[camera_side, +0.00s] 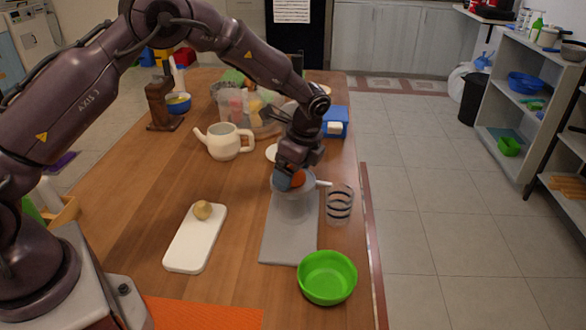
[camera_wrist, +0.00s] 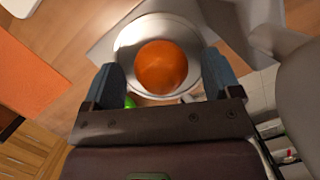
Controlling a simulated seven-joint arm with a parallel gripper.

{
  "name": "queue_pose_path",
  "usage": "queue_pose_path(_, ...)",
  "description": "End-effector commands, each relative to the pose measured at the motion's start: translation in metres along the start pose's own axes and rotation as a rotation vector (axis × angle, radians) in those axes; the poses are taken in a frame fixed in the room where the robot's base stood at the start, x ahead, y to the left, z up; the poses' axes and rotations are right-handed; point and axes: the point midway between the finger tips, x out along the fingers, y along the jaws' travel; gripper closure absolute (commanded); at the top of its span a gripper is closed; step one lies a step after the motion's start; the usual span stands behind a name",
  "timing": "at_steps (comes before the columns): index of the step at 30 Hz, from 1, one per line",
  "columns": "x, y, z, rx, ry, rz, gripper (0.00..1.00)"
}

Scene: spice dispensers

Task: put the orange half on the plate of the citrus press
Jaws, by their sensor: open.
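The orange half (camera_wrist: 161,67) shows its rounded orange skin in the wrist view, lying within the pale round plate of the citrus press (camera_wrist: 128,38). In the side view the orange half (camera_side: 298,178) is partly hidden by my gripper (camera_side: 287,182), which is right over the press (camera_side: 293,207). In the wrist view my gripper (camera_wrist: 170,80) is open, with one blue finger on each side of the orange half and a visible gap to it. The press stands on a grey mat (camera_side: 287,240). Whether the orange half rests fully on the plate is hard to tell.
A striped glass (camera_side: 339,204) stands close to the right of the press. A green bowl (camera_side: 327,277) is in front, near the table edge. A white board (camera_side: 192,250) with a small tan round item (camera_side: 202,210) lies left. A teapot (camera_side: 225,141) stands behind left.

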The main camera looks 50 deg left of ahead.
Motion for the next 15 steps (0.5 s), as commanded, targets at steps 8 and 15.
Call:
queue_pose_path(8, -0.042, -0.001, 0.000, 0.000, 0.002, -0.005, 0.17)
queue_pose_path(15, -0.093, 0.000, 0.000, 0.000, 0.003, -0.004, 0.17)
